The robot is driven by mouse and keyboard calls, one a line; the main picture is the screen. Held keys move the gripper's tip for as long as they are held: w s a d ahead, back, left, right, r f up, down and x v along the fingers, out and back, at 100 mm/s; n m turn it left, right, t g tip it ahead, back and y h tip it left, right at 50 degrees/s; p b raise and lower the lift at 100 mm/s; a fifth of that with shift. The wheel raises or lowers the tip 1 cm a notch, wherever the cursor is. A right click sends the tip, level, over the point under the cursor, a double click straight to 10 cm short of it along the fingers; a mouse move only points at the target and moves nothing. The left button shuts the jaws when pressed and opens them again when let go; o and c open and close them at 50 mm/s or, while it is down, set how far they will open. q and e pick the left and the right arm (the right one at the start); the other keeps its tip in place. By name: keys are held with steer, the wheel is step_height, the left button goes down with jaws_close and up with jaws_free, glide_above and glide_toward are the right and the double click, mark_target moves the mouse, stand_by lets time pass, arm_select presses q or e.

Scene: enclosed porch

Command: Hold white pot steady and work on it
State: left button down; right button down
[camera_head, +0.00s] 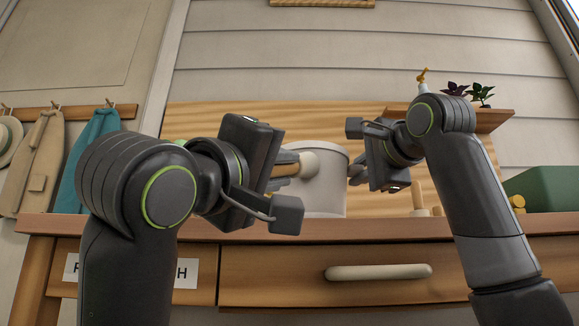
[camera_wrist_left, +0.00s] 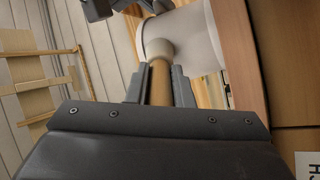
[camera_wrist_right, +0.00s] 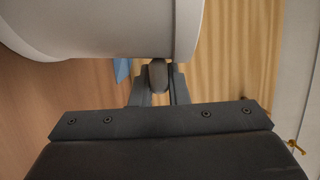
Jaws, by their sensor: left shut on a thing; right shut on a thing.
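The white pot (camera_head: 325,185) stands on the wooden bench between my two grippers; it also shows in the left wrist view (camera_wrist_left: 198,38) and the right wrist view (camera_wrist_right: 105,22). My left gripper (camera_head: 285,168) is shut on the wooden handle (camera_wrist_left: 160,84) of a tool with a pale rounded head (camera_head: 309,163). That head is at the pot's side and appears to touch it. My right gripper (camera_head: 358,174) is at the pot's right side, shut on a small grey rounded piece (camera_wrist_right: 158,76), which looks like a pot handle. Its join to the pot is unclear.
The wooden bench (camera_head: 250,228) has a drawer with a pale handle (camera_head: 378,272). Wooden pieces (camera_head: 418,200) stand right of the pot, and a green box (camera_head: 545,190) is at the far right. A shelf (camera_head: 490,120) holds small plants. Clothes hang at left.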

steer(key=shift+f, duration=0.1)
arm_select(q)
steer(key=s, duration=0.5)
steer(key=shift+f, duration=0.25)
stand_by(0.5)
arm_select(e)
steer(key=shift+c, duration=2.4)
jaws_free()
steer(key=shift+s+d+r, duration=0.2)
steer(key=shift+s, duration=0.45)
steer(key=shift+s+d+r, duration=0.2)
steer(key=shift+s+d, duration=0.05)
steer(key=shift+s, duration=0.35)
steer(key=shift+s+d+r, duration=0.2)
steer(key=shift+s, duration=0.45)
steer(key=shift+o, duration=0.3)
